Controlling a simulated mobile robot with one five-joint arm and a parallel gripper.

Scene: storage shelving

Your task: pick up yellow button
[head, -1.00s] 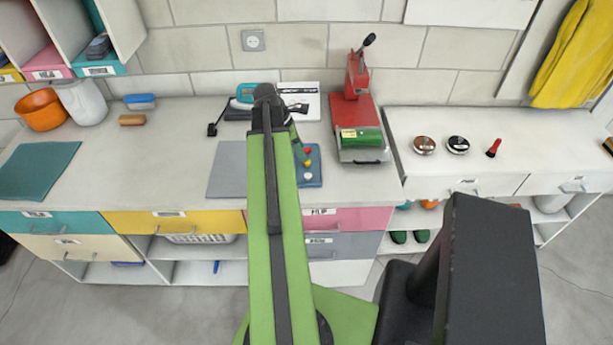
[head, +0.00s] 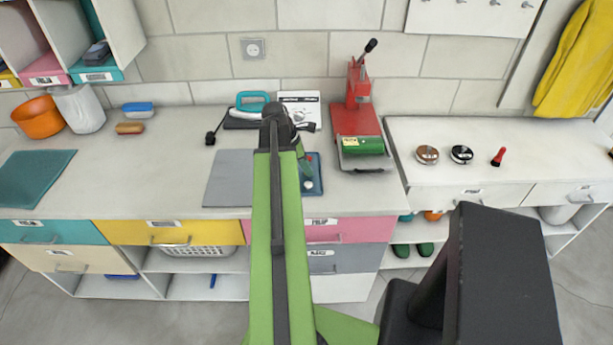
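A small blue tray (head: 317,174) lies on the worktop just right of my green arm. A whitish button (head: 308,185) shows on its lower part, and a small red spot, probably a red button, shows near its top. I do not see the yellow button now; the end of my arm covers the part of the tray where it showed earlier.
A grey mat (head: 229,178) lies left of the tray. A red press (head: 358,115) with a green front part stands to the right. The worktop's left middle is mostly clear.

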